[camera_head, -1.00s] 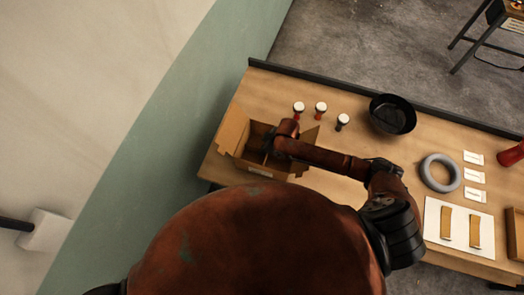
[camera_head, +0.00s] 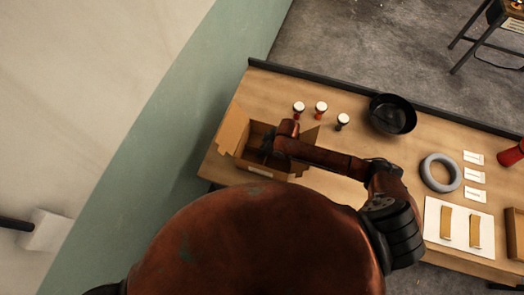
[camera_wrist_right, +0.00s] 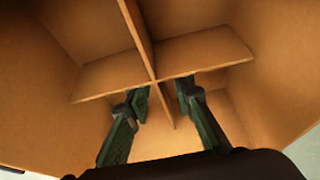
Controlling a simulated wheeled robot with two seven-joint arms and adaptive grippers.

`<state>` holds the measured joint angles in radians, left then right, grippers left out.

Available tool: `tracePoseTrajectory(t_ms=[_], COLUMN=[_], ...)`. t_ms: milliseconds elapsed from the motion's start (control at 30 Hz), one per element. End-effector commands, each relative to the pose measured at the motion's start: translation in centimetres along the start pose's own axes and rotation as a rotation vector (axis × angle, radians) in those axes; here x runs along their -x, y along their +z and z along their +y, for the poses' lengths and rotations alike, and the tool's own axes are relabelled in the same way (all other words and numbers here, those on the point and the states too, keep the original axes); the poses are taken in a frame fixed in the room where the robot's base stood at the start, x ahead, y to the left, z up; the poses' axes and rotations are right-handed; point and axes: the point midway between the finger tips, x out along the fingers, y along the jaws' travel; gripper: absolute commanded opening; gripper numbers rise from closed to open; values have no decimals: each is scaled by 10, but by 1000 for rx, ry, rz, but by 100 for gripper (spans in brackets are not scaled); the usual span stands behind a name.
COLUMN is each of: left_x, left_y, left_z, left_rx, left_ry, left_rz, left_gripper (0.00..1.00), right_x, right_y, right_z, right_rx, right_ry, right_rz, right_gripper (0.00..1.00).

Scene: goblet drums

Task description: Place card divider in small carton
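The small carton (camera_head: 238,132) is an open cardboard box with its flaps spread, at the left end of the table in the head view. The card divider (camera_wrist_right: 152,74) is a cross of brown card panels. In the right wrist view it stands inside the carton (camera_wrist_right: 215,20). My right gripper (camera_wrist_right: 163,92) reaches down into the carton. Its two dark green fingers are apart, one on each side of a divider panel, with gaps visible. In the head view the right gripper (camera_head: 268,142) is small and partly hidden by its arm. My left gripper is out of view.
Three small goblet drums (camera_head: 320,110) with white tops stand behind the carton. A black bowl (camera_head: 392,114), a grey ring (camera_head: 440,172) and a white board (camera_head: 432,218) with two tan strips lie farther right. White cards (camera_head: 474,176) lie beside the ring.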

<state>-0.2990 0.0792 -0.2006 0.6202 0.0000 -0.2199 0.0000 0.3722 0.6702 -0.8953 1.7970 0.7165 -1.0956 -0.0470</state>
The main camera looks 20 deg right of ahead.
Motion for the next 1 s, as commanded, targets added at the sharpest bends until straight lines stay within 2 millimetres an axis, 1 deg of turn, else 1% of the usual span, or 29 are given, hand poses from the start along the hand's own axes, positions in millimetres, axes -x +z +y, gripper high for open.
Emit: tracePoseTrajectory(t_ms=[167,400,500,600,700,800,1000], left_x=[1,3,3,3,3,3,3], left_y=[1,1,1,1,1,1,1], left_z=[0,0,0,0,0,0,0], left_rx=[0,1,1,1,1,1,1], left_ry=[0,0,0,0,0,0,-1], left_rz=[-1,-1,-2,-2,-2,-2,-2], left_gripper=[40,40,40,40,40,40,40], right_x=[25,77,94,108,116,120,120], right_y=[0,0,0,0,-1,0,-1], right_z=[1,1,1,1,1,0,0], right_rx=[1,1,2,0,-1,-1,0], right_ry=[2,3,2,2,0,0,0], right_rz=[2,1,1,0,2,1,1], right_gripper=[22,22,22,22,22,22,22])
